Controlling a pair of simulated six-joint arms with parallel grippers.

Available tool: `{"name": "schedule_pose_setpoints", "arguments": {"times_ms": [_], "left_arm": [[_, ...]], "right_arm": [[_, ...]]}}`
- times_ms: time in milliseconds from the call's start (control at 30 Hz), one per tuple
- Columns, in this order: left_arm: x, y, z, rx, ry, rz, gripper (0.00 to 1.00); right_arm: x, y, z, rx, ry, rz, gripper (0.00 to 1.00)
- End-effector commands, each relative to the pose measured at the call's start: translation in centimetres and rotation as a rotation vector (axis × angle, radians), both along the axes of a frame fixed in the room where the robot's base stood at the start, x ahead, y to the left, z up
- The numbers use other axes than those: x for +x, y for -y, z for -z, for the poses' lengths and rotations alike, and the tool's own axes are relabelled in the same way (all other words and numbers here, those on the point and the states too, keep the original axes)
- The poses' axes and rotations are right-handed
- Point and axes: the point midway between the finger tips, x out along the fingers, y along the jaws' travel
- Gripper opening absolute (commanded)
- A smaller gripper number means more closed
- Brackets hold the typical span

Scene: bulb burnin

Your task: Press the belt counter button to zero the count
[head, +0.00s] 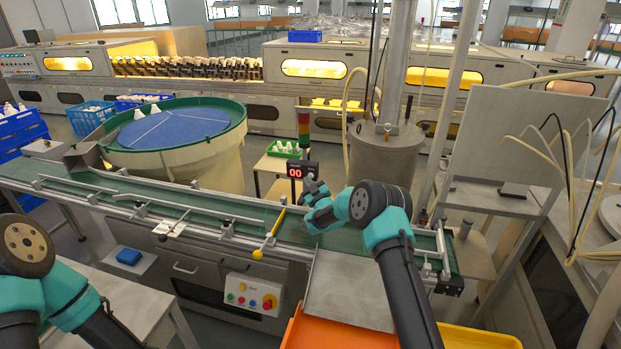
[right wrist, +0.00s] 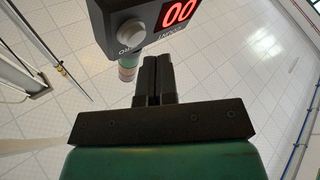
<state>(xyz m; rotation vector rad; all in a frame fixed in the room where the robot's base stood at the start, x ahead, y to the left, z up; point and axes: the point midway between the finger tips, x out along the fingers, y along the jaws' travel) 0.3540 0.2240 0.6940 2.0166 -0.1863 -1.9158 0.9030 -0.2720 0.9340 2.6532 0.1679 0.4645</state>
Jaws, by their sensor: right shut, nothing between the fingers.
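The belt counter is a dark box with a red display reading 00 (head: 295,172), standing at the far side of the green belt. The right wrist view shows the counter box (right wrist: 160,40) close up, with a round grey button (right wrist: 131,31) on its face beside the red digits (right wrist: 179,12). My right gripper (head: 309,184) is beside the counter in the head view. Its fingers (right wrist: 156,62) are shut and empty, just below the counter in the wrist view. I cannot tell whether they touch it. My left gripper is out of view; only arm links show.
The green conveyor belt (head: 231,206) runs across in front of me, with metal rails and a yellow-knobbed lever (head: 268,239). A signal tower (head: 304,128) stands behind the counter. A round blue-topped feeder bowl (head: 172,128) is at left, and an orange bin (head: 330,332) is in front.

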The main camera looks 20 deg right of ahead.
Motion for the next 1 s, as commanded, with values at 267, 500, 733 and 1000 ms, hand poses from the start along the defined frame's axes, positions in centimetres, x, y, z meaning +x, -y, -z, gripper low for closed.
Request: {"name": "schedule_pose_setpoints", "arguments": {"times_ms": [267, 500, 733, 1000], "left_arm": [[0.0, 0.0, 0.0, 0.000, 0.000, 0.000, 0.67], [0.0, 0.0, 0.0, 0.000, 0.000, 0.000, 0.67], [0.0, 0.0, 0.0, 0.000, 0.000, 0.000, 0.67], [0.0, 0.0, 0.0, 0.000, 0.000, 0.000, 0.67]], "right_arm": [[-1.6, -1.0, -0.1, 0.002, 0.000, -0.002, 0.00], [-3.2, -2.0, 0.0, 0.001, -0.001, -0.002, 0.00], [-4.2, -2.6, 0.0, 0.000, 0.000, 0.001, 0.00], [-4.2, -2.6, 0.0, 0.000, 0.000, 0.000, 0.00]]}}
